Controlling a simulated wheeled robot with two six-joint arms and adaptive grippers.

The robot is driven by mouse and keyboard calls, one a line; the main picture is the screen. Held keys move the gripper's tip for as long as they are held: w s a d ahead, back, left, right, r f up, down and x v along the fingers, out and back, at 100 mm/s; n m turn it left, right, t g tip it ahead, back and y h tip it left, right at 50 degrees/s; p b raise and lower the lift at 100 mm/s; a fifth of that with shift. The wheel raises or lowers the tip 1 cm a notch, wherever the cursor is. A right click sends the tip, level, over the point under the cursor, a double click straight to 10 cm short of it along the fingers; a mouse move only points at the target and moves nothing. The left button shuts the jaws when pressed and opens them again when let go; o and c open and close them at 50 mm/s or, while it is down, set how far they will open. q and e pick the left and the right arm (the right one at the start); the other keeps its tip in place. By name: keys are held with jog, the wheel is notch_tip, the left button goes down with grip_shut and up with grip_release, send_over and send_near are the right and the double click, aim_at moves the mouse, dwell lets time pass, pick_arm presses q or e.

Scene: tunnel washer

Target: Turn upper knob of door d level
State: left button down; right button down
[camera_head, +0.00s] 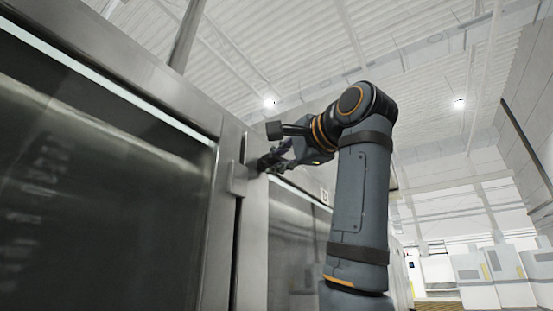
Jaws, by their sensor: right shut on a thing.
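My right arm rises from the bottom centre and bends left at its top. My right gripper (272,160) is at the upper edge of a metal door frame and is shut on a small dark knob (262,164). The fingers cover most of the knob, so I cannot tell its angle. A metal latch plate (238,178) is just left of the knob. The door (296,240) with a dark glass panel lies below and behind my right arm. My left gripper is not in view.
A large steel door with dark glass (95,190) fills the left side. A vertical gap separates it from the door at the knob. Grey cabinets (490,275) stand far off at the lower right. The space right of my arm is open.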

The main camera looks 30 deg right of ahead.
aim_at(281, 159)
jog(key=shift+m+g, duration=0.4)
jog(key=shift+m, duration=0.4)
jog(key=c, duration=1.4)
grip_release()
jog(key=s, duration=0.7)
jog(key=shift+s, duration=0.15)
